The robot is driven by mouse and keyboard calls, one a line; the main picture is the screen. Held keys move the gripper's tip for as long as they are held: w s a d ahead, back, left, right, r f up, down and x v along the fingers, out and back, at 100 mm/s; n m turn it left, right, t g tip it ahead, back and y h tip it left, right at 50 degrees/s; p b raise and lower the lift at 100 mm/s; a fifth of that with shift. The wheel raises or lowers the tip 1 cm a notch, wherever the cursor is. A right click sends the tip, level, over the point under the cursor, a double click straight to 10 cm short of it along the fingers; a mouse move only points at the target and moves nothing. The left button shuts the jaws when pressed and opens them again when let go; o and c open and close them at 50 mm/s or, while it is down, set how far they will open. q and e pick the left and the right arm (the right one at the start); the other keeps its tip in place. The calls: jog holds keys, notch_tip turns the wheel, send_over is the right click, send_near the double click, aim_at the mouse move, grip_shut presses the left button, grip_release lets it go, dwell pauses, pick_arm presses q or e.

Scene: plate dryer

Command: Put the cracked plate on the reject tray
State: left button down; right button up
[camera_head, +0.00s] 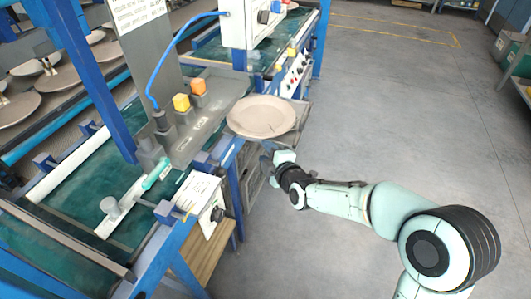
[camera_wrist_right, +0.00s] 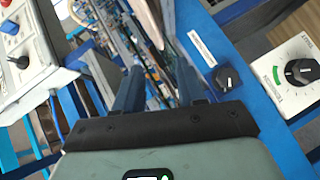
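A round beige plate (camera_head: 262,116) lies nearly flat at the right side of the conveyor, over a grey tray-like surface (camera_head: 303,113) that it mostly covers. My right gripper (camera_head: 266,157) is just below the plate's near edge in the head view. In the right wrist view its two dark blue fingers (camera_wrist_right: 160,82) stand apart with a gap between them. A thin brownish strip (camera_wrist_right: 168,30) ahead of the fingers may be the plate seen edge-on; I see no clear contact. My left gripper is out of view.
A conveyor station with a green belt (camera_head: 88,205), yellow and orange buttons (camera_head: 181,102) and a white control box (camera_head: 203,196) stands to the left. More plates (camera_head: 60,78) lie on the far line. The floor (camera_head: 390,110) at right is clear.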

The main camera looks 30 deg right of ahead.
aim_at(251, 137)
jog(key=b+x, duration=0.1)
jog(key=x, duration=1.2)
jog(key=shift+w, duration=0.2)
grip_shut()
dwell(1.2)
